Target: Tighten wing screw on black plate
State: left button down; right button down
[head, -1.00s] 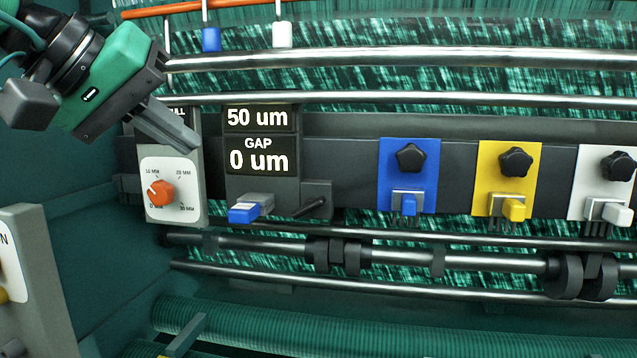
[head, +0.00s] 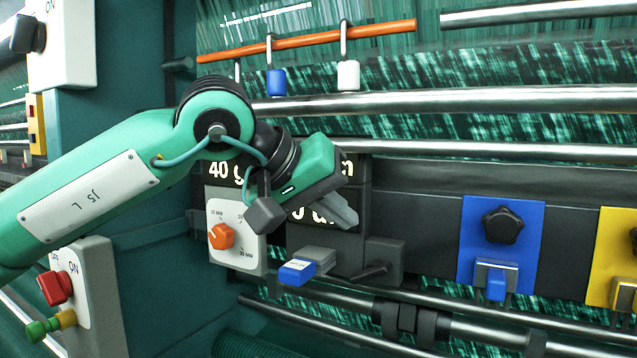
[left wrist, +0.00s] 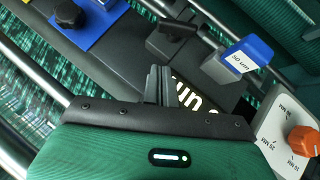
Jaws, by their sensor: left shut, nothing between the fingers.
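The black wing screw (head: 370,273) sits on a small black plate (head: 392,252) right of the display panel, its wing slanting up to the right. It also shows in the left wrist view (left wrist: 187,33), at the top beyond my fingers. My left gripper (head: 345,213) is shut and empty in front of the display panel, above and slightly left of the wing screw and apart from it. Its closed fingers show in the left wrist view (left wrist: 163,88). The gripper hides part of the display text. My right gripper is not in view.
A blue-tipped block gauge (head: 298,271) juts out just left of the wing screw. A dial box with an orange knob (head: 222,236) stands further left. Blue (head: 475,248) and yellow (head: 605,265) plates with black star knobs are at right. Metal rollers (head: 500,332) run below.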

aim_at(383, 262)
pick_arm(q)
jog(key=d+f, duration=0.1)
jog(key=d+f+p, duration=0.1)
jog(key=d+f, duration=0.1)
jog(key=shift+w+d+f, duration=0.15)
jog(key=shift+w+f, duration=0.1)
jog(key=shift+w, duration=0.05)
jog(key=shift+s+f+p, duration=0.4)
jog(key=shift+f+p, duration=0.1)
jog(key=shift+f, duration=0.25)
jog(key=shift+w+d+f, duration=0.1)
jog(key=shift+d+f, duration=0.05)
jog(key=shift+d, duration=0.1)
